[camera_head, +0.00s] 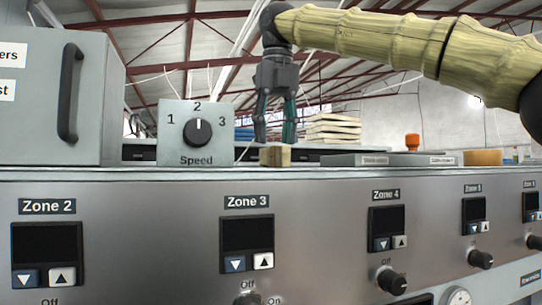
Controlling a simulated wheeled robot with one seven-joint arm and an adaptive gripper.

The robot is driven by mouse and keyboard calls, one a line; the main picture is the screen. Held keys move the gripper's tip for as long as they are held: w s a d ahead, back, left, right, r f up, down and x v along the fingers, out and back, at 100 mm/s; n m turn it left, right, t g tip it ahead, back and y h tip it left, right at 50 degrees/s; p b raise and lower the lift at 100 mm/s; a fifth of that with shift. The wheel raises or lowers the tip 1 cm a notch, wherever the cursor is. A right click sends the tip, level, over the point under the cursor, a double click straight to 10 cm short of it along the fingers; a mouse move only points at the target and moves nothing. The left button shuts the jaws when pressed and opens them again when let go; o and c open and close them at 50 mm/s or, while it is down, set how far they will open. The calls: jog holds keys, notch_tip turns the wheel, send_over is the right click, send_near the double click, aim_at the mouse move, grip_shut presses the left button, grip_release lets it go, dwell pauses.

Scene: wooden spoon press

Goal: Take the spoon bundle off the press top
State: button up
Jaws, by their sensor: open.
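A small light-brown wooden block, which looks like the spoon bundle (275,156), sits on the press top (350,171) behind the Zone 3 display. My gripper (275,138) points down from above, with its fingers apart. Its fingertips are just above or behind the bundle, one towards each side of it. I cannot tell whether they touch it. Nothing shows held between the fingers. Only the bundle's near end is visible.
A speed dial box (198,133) stands left of the bundle, and a grey cabinet with a black handle (70,92) is further left. Flat labelled grey boxes (360,160), an orange object (412,142) and a tan block (483,157) are to the right. A pale stack (333,128) is behind.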

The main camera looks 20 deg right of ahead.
aim_at(273, 150)
jog(key=f, duration=0.1)
jog(key=f+p, duration=0.1)
jog(key=f, duration=0.1)
jog(key=shift+w+d, duration=0.1)
jog(key=shift+w, duration=0.25)
jog(key=shift+f, duration=0.45)
grip_shut()
